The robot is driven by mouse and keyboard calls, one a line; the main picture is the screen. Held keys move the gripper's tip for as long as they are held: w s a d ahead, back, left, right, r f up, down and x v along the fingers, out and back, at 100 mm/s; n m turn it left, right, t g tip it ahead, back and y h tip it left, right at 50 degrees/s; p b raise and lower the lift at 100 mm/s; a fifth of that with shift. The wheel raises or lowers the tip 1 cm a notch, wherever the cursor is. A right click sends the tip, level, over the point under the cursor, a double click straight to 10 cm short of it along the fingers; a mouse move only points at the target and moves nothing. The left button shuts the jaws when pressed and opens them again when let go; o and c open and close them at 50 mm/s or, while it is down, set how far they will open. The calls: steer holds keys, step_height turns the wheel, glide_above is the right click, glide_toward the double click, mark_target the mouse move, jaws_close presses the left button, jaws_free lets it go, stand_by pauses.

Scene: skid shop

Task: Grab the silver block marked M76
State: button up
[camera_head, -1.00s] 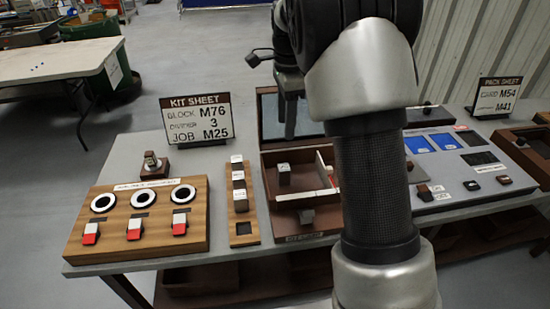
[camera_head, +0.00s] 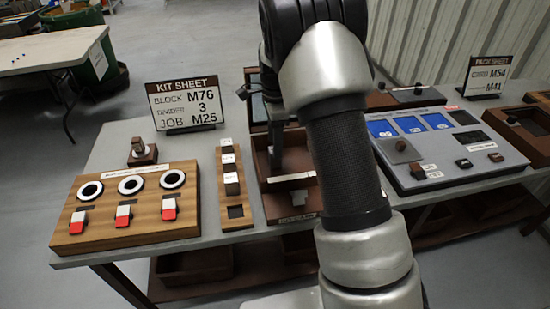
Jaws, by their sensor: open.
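The blocks' markings are too small to read, so I cannot tell which one is M76. Several pale-topped silver blocks (camera_head: 231,182) stand in a row in the narrow wooden rack (camera_head: 236,222) left of the brown compartment box (camera_head: 290,211). My gripper (camera_head: 276,165) points down into this box, with its dark finger reaching below the rim. It is open. My arm hides much of the gripper and the box's right side. The block seen inside the box earlier is now hidden. I cannot tell whether the gripper touches anything.
A kit sheet (camera_head: 187,103) reads block M76, divider 3, job M25. A wooden board (camera_head: 128,206) with three rings and red-white switches lies left. A grey panel (camera_head: 447,153) with blue screens lies right, near a pack sheet (camera_head: 486,75). Bare grey tabletop shows behind the rack.

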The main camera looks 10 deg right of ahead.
step_height(320, 180, down, 4)
steer(key=shift+w+f+b, duration=0.15)
steer(key=shift+f+b, duration=0.1)
steer(key=shift+b, duration=0.05)
steer(key=shift+r, duration=0.1)
jaws_close()
steer(key=shift+r, duration=0.1)
